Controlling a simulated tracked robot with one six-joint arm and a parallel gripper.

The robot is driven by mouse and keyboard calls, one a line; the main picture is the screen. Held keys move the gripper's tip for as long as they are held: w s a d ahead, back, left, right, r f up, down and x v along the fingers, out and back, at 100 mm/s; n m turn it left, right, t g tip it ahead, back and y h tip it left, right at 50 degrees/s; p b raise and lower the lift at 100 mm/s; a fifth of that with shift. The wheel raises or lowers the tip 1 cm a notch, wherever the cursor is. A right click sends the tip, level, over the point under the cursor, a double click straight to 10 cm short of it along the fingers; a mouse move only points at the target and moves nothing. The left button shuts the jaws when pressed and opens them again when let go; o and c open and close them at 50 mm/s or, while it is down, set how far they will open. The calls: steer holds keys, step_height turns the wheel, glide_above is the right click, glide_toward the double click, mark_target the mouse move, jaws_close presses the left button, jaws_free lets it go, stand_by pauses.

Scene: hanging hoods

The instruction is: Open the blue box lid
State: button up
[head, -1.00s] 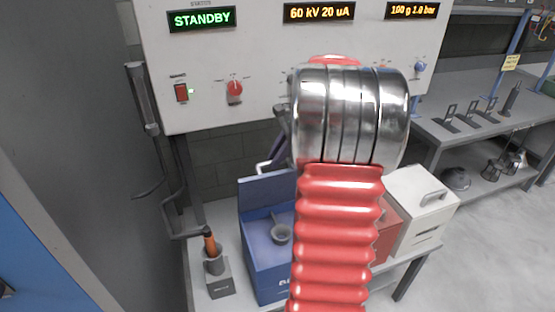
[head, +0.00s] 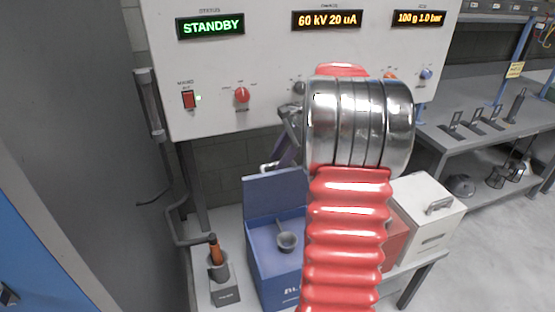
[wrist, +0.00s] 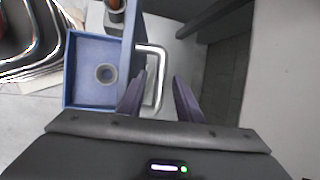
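The blue box (head: 276,278) stands on the bench, left of my red arm in the head view. Its lid (head: 273,193) stands upright at the back edge, so the inside shows. A small grey ladle-like cup (head: 286,241) is in the box. In the wrist view the box (wrist: 70,95) is at left, with the lid edge-on and its silver handle (wrist: 160,60) on the outer side. My gripper (wrist: 159,77) is open behind the lid, with the handle showing between its fingers. I cannot tell whether either finger touches it.
A red box (head: 395,240) and a white box (head: 430,208) stand to the right. A grey holder (head: 225,287) with an orange-handled tool stands to the left. The control panel (head: 270,70) hangs above and behind the bench.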

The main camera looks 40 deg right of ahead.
steer(key=shift+s+d+r, duration=0.15)
steer(key=shift+s+r, duration=0.1)
steer(key=shift+r, duration=0.15)
steer(key=v, duration=1.2)
steer(key=shift+r, duration=0.35)
steer(key=shift+s, duration=0.1)
